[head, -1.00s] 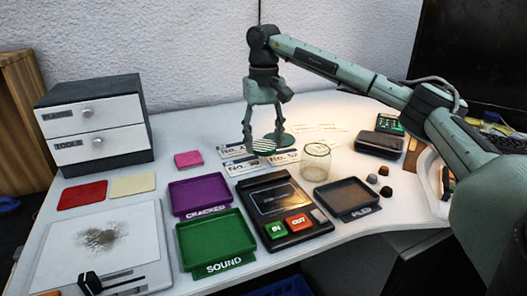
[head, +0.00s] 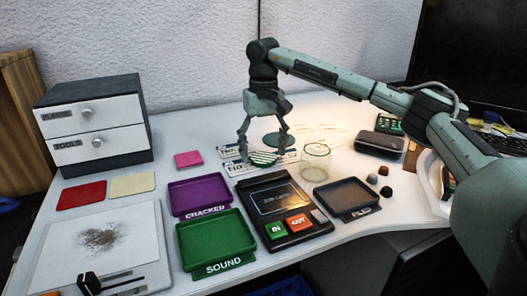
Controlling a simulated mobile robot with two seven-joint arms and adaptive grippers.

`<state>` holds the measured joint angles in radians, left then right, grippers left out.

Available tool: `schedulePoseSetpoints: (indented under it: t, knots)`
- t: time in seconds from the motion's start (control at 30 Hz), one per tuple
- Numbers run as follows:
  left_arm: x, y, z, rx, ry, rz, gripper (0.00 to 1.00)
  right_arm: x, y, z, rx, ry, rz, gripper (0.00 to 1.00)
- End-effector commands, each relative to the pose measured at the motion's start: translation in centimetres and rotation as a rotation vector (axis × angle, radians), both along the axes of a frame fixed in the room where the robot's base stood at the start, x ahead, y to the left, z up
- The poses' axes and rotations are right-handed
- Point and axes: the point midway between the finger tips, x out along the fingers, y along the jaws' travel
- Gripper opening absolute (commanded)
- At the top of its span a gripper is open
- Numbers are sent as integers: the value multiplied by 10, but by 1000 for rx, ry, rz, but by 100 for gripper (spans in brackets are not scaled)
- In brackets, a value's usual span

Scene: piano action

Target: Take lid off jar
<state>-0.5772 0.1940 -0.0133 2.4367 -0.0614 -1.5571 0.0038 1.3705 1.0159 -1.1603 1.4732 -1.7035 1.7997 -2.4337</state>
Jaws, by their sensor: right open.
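The clear glass jar (head: 316,163) stands upright on the table behind the black device; no lid shows on its rim. A round green-and-white striped lid (head: 263,159) is left of the jar, over the printed label cards. My right gripper (head: 262,157) is open, fingers pointing down, with the lid between its spread fingertips; whether they touch it I cannot tell. A plain dark green disc (head: 279,139) lies just behind. My left gripper is not in view.
A purple tray (head: 174,199), a green tray (head: 182,233) and a dark tray (head: 373,204) surround the black device (head: 285,227). A drawer box (head: 132,142) stands at back left. Label cards (head: 231,151) lie beneath the gripper. A dark case (head: 379,147) is at right.

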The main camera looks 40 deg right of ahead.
Motion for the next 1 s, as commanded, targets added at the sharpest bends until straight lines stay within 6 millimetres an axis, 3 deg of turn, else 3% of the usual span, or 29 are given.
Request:
schedulePoseSetpoints:
  t: [0.5,0.7,1.0]
  knots:
    - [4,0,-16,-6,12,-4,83,1,1,100,2,-5,0,72]
    - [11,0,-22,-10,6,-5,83,1,1,114,1,-2,0,72]
    - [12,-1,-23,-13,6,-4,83,1,0,114,1,-1,0,72]
